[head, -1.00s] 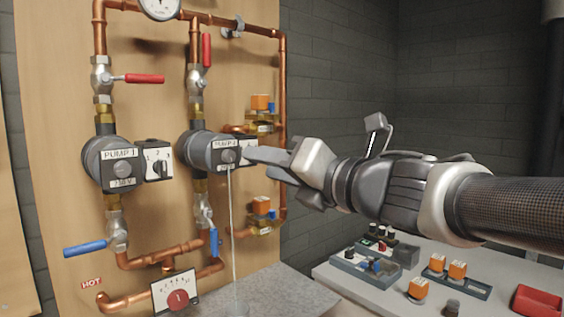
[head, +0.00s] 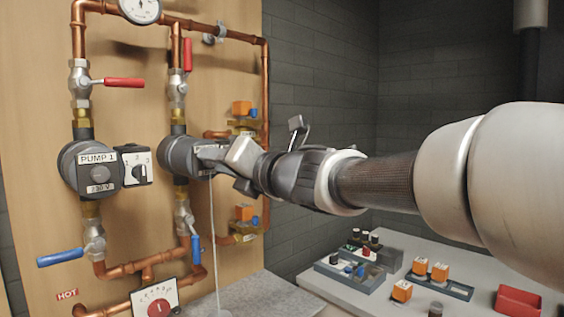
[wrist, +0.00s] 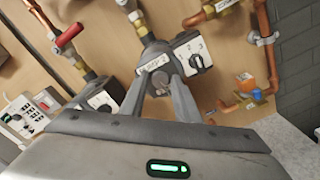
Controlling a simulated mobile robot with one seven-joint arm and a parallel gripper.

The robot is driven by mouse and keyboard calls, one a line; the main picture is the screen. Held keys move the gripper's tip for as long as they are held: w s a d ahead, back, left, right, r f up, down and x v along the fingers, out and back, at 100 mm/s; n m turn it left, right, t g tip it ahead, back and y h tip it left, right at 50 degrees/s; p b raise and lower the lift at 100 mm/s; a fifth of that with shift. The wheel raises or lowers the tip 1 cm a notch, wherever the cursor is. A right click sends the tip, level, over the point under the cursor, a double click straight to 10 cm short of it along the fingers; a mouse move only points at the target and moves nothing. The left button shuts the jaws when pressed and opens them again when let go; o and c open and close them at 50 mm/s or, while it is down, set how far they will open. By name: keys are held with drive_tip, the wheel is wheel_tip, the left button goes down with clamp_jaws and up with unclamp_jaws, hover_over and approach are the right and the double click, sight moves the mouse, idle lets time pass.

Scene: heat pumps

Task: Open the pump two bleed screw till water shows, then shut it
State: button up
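Pump two (head: 178,155) is a grey round pump on the right-hand copper riser. Its face is mostly hidden behind my gripper (head: 205,152) in the head view. In the wrist view its tilted label (wrist: 157,62) shows, with the bleed screw (wrist: 160,84) below it. My gripper (wrist: 159,88) has a finger on either side of the screw, with a gap between them; whether they touch it is unclear. A thin pale stream of water (head: 213,245) falls from the pump's front.
Pump one (head: 88,170) stands to the left. Red-handled valves (head: 124,83) sit above the pumps and blue-handled valves (head: 60,258) below. A grey bench (head: 330,285) at right holds trays, orange-topped parts and a red bin (head: 518,300).

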clamp_jaws()
drive_tip(key=shift+m, duration=0.3)
drive_tip(key=m+p, duration=0.6)
drive_tip(key=m, duration=0.4)
drive_tip(key=m+p, duration=0.6)
drive_tip(key=m, duration=0.4)
drive_tip(key=shift+f+m, duration=0.2)
drive_tip(key=shift+m, duration=0.2)
drive_tip(key=shift+p, duration=0.3)
drive_tip(key=shift+o, duration=1.9)
unclamp_jaws()
